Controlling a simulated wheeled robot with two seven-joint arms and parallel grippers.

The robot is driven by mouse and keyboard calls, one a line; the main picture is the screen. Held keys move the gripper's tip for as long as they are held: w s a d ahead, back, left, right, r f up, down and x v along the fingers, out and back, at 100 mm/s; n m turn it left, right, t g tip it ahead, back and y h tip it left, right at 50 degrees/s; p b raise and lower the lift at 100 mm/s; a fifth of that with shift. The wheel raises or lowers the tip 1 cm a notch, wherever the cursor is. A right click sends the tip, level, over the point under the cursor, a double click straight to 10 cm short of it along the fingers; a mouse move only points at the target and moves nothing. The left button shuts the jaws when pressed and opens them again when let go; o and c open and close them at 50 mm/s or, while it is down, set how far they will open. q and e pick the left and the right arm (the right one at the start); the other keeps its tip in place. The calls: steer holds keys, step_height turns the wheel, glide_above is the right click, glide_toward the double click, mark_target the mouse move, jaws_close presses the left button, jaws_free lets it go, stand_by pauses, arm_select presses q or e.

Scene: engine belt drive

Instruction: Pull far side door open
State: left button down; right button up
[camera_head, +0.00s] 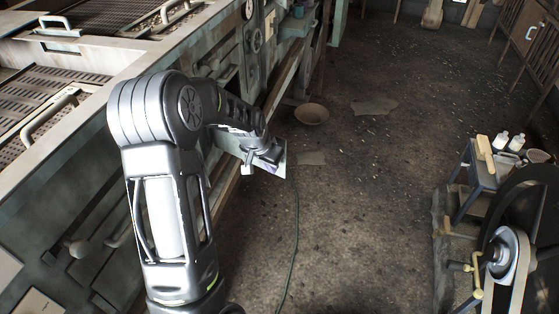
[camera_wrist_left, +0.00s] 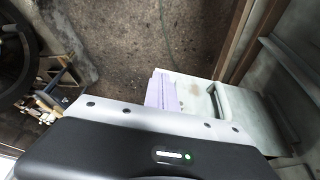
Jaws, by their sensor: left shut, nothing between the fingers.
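My left arm reaches over the side of the long grey-green machine (camera_head: 90,285) in the head view. My left gripper (camera_head: 266,160) is at its end, beside the machine's far part and above the floor. The wrist view shows its pale purple fingers (camera_wrist_left: 163,90), shut and empty. A pale panel (camera_wrist_left: 200,97) with a bar-like raised part (camera_wrist_left: 242,108) lies right beside them in that view; I cannot tell whether they touch or whether it is the far side door. In the head view my arm hides much of the machine's side. My right gripper is out of view.
Dark, speckled floor (camera_head: 350,190) lies open right of the machine. A shallow bowl (camera_head: 311,114) and a thin cable (camera_head: 293,240) are on it. A small table (camera_head: 480,176) with bottles and a belt wheel (camera_head: 515,255) stand at the right.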

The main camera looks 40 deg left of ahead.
arm_select(q)
steer(key=shift+w+a+f+p, duration=0.15)
steer(key=shift+w+f, duration=0.15)
steer(key=shift+w, duration=0.5)
steer(key=shift+w+f+p, duration=0.2)
steer(key=shift+w+f, duration=0.15)
steer(key=shift+w, duration=0.45)
steer(key=shift+w+a+f+p, duration=0.15)
steer(key=shift+w+f, duration=0.15)
steer(key=shift+w, duration=0.5)
steer(key=shift+w+d, duration=0.1)
